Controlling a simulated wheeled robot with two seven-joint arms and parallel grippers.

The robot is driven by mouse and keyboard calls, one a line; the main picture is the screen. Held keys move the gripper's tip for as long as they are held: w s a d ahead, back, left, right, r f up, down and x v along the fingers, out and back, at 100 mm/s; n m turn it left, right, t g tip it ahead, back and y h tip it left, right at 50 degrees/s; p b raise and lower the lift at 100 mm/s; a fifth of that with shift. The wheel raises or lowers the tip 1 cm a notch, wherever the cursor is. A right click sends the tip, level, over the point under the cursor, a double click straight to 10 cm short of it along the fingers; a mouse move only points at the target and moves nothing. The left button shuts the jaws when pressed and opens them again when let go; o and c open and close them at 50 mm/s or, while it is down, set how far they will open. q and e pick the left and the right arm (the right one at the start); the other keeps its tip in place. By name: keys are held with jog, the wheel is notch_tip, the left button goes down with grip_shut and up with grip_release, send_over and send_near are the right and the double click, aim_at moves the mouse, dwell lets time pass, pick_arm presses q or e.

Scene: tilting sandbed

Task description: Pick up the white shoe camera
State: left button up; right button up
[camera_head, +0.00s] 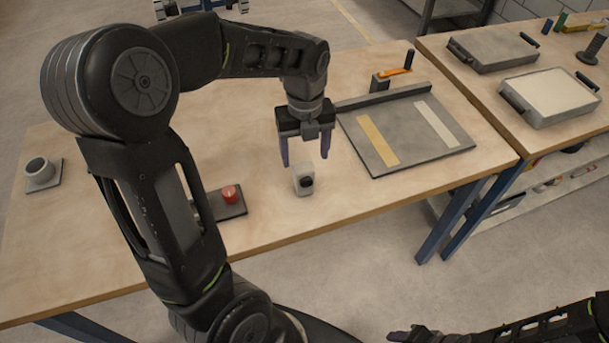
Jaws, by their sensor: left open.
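A grey board (408,140) with yellow and pale strips lies right of the camera. A red button (229,194) on a dark base and a grey cup (40,171) are to the left. The wooden table's (330,217) front edge is near the camera. Trays (548,97) stand on the right table.

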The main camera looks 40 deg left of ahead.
aim_at(304, 167)
pick_arm(q)
jog(key=shift+f, duration=0.6)
jog(key=shift+s+a+f+p, duration=0.1)
jog(key=shift+f+p, duration=0.15)
jog(key=shift+f, duration=1.1)
jog(key=shift+s+f+p, duration=0.1)
jog(key=shift+f+p, duration=0.15)
jog(key=shift+f, duration=1.05)
jog(key=shift+c, duration=0.2)
grip_shut()
